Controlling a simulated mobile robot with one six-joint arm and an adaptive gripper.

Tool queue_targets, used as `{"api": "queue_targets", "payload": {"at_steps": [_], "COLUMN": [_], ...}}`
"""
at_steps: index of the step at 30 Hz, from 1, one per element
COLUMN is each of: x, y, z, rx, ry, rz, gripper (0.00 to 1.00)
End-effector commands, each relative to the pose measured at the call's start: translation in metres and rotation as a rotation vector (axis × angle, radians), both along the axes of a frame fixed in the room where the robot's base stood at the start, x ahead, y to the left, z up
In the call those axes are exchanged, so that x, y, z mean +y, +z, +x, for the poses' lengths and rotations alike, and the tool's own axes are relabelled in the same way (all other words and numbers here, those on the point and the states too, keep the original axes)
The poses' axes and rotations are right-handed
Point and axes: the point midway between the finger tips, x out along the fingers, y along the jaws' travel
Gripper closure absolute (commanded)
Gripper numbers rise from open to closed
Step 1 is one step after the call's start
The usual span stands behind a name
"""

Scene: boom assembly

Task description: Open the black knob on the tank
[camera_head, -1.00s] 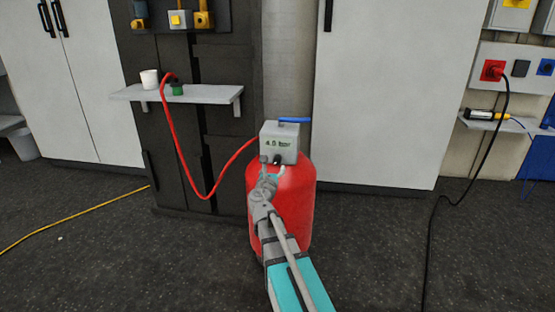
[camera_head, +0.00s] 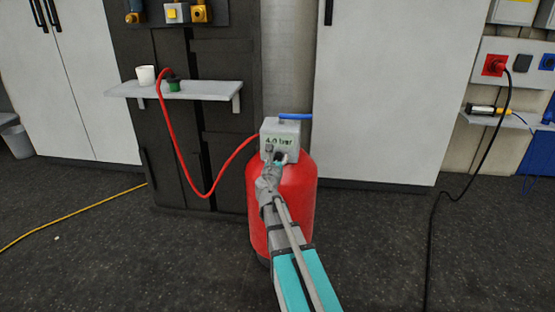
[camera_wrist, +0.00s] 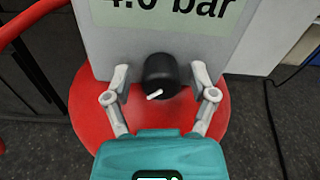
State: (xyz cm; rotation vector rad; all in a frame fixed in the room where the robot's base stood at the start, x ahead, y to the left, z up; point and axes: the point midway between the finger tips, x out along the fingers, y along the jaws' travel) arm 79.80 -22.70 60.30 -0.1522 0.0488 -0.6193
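The red tank (camera_head: 300,195) stands upright on the floor with a grey box (camera_head: 268,128) on top; its display reads 4.0 bar. In the wrist view the black knob (camera_wrist: 161,76) sits on the front of the box just below the display. A short white pointer on the knob slants slightly up to the right. My gripper (camera_wrist: 161,82) is open, one finger on each side of the knob with a gap at both sides.
A blue lever (camera_head: 296,116) is on top of the box. A red hose (camera_head: 172,135) runs from the box to a grey shelf (camera_head: 200,90) with a white cup (camera_head: 146,75). A black cable (camera_head: 470,165) hangs at the right. The floor around the tank is clear.

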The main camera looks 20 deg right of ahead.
Motion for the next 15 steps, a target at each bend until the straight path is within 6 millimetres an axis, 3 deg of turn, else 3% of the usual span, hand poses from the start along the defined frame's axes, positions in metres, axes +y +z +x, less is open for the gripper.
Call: {"api": "queue_targets", "payload": {"at_steps": [1, 10, 15], "x": [-0.0002, -0.0004, -0.0005], "y": [0.0000, 0.0000, 0.0001], "z": [-0.0001, 0.0000, 0.0000], "rx": [0.000, 0.000, -0.002], "ry": [0.000, 0.000, 0.000], "rz": [0.000, 0.000, 0.003], "gripper": [0.45, 1.00, 1.00]}}
